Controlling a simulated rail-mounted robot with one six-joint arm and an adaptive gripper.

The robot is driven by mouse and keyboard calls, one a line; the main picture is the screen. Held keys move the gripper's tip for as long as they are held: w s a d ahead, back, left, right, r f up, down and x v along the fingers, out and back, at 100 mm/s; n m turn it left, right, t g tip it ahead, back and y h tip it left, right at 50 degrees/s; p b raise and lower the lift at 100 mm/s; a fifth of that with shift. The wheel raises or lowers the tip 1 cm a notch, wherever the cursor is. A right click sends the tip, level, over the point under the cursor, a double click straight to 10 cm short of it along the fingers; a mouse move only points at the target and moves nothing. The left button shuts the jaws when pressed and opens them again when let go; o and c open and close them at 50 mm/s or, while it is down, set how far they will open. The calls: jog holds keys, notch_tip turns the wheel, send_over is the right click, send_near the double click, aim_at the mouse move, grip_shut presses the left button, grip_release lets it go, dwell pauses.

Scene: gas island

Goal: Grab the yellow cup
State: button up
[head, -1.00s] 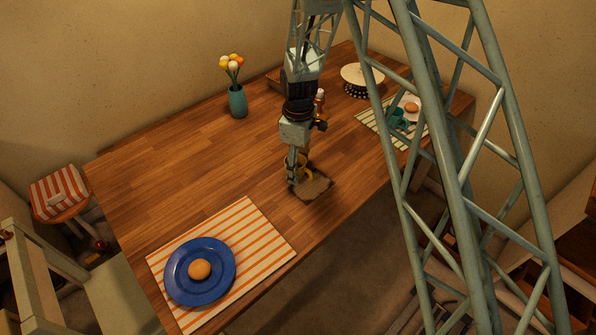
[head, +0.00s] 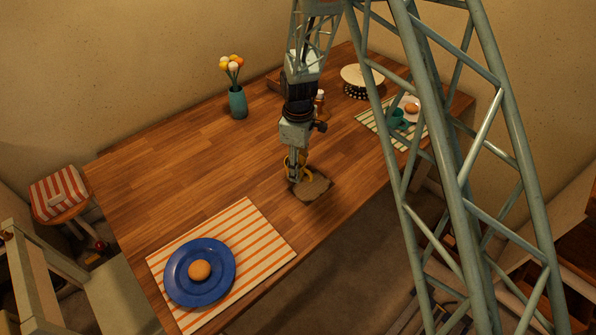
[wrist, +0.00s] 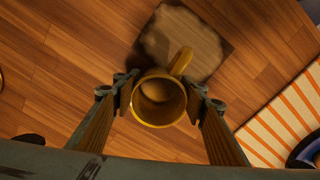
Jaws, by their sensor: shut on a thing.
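The yellow cup (wrist: 159,100) shows in the middle of the wrist view, open top facing the camera, its handle pointing up and right in that picture. My gripper (wrist: 160,99) has one finger on each side of the cup and is shut on it. In the head view my gripper (head: 296,176) points down at the table's near edge, and the yellow cup (head: 307,172) is partly hidden behind its fingers. I cannot tell whether the cup touches the table.
The wooden table (head: 190,165) is mostly clear at its middle. A blue plate (head: 181,285) with a bun lies on an orange-striped placemat (head: 255,225) at front left. A teal vase (head: 237,103) stands at the back. A green cup (head: 396,117) is on the right placemat.

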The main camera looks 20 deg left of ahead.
jog(key=shift+r, duration=0.2)
jog(key=shift+r+p, duration=0.3)
jog(key=shift+r, duration=1.15)
jog(key=shift+s+d+r, duration=0.1)
jog(key=shift+r, duration=0.05)
jog(key=s+d, duration=0.3)
jog(key=s, duration=0.1)
jog(key=s+d+r, duration=0.1)
jog(key=s+d, duration=0.2)
jog(key=s, duration=0.1)
jog(key=s+d, duration=0.3)
jog(key=s, duration=0.2)
jog(key=shift+r+p, duration=0.2)
jog(key=shift+p, duration=0.2)
